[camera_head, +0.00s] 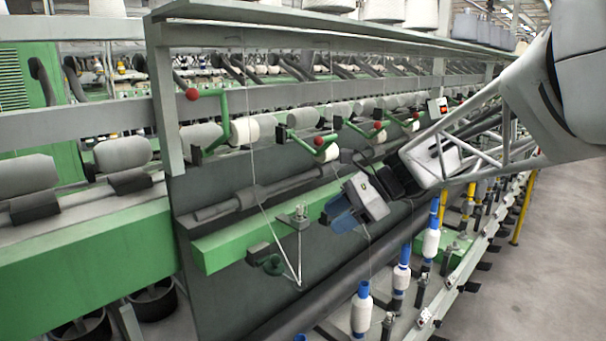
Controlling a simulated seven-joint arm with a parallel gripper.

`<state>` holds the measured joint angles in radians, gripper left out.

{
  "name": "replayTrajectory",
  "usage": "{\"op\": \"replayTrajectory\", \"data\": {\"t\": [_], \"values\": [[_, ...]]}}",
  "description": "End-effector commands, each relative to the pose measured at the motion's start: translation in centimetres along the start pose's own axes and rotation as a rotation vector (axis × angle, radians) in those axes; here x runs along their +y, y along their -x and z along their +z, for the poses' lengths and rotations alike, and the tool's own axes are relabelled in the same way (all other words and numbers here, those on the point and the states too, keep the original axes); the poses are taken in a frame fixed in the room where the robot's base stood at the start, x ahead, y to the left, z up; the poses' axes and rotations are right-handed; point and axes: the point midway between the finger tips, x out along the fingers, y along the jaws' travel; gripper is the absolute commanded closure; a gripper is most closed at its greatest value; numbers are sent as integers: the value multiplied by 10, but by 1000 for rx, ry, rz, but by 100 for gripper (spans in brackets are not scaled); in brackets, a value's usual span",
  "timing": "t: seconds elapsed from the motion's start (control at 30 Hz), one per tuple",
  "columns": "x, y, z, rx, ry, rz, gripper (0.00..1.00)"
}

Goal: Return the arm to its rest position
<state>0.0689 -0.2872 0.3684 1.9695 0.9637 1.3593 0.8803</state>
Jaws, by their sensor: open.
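My arm comes in from the upper right, with a white lattice link behind my gripper (336,217). The gripper is in front of the dark panel of the spinning frame (230,225), near the middle of the view. Its bluish fingers point to the lower left and are open, with nothing seen between them. They are close in the picture to a metal guide on the green rail (225,243). I cannot tell whether they touch anything. No mark for a rest position shows.
Blue-topped bobbins (362,312) of white yarn stand in a row below the gripper. Green levers with red knobs (192,95) stick out above it. A thin thread hangs left of the gripper. Yellow posts (522,208) stand at the right. The grey floor (565,270) there is clear.

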Motion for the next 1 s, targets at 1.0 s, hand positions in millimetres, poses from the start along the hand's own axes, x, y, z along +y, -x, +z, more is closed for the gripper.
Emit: {"op": "replayTrajectory", "data": {"t": [1.0], "values": [[282,28,-66,819,1268,638,53]]}}
